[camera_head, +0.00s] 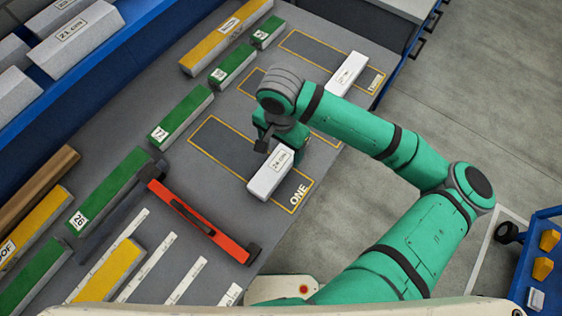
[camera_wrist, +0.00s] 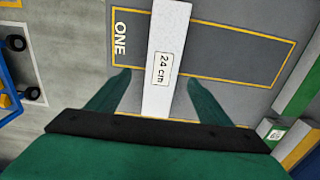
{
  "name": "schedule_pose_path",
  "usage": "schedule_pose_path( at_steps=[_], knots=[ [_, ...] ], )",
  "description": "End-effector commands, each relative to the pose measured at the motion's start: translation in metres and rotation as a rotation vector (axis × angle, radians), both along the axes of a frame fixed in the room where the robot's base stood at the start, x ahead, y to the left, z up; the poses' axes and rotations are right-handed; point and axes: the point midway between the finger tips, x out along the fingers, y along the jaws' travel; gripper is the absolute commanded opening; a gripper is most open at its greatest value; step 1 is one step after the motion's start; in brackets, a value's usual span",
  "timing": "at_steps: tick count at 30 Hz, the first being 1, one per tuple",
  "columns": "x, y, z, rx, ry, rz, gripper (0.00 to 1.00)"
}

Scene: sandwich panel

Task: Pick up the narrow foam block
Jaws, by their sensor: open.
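A white block labelled "24 cm" (camera_head: 270,176) lies in the yellow-outlined area marked ONE, across its lower edge. In the wrist view, this block (camera_wrist: 166,45) runs lengthwise between my two green fingers, with a gap on each side. My gripper (camera_head: 280,147) is open over the block's far end; it also shows in the wrist view (camera_wrist: 158,82). The fingers look clear of the block; their height against it is unclear. A second white block (camera_head: 346,75) lies in another outlined area farther back; its label is too small to read. I cannot tell which is narrower.
A red bar tool (camera_head: 200,222) lies left of area ONE. Green blocks (camera_head: 181,117), a yellow block (camera_head: 226,40) and white strips (camera_head: 136,277) line the left side. Large grey blocks (camera_head: 78,38) stand on the blue-edged shelf. Area ONE's back part (camera_head: 222,140) is clear.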

Motion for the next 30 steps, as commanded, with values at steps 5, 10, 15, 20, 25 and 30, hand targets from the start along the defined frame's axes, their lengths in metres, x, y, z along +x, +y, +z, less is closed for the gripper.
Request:
schedule_pose_path(
  at_steps=[5, 10, 15, 20, 25, 30],
  knots=[
    [0.000, 0.000, -0.024, 0.001, 0.001, -0.001, 0.73],
    [0.000, 0.000, -0.034, 0.000, -0.001, 0.000, 0.73],
    [0.001, 0.002, -0.053, -0.001, -0.001, 0.001, 0.73],
    [0.002, 0.003, -0.075, -0.001, -0.001, 0.000, 0.73],
    [0.002, 0.003, -0.085, 0.000, -0.001, 0.000, 0.73],
    [0.002, 0.003, -0.085, 0.000, -0.002, 0.000, 0.73]
  ],
)
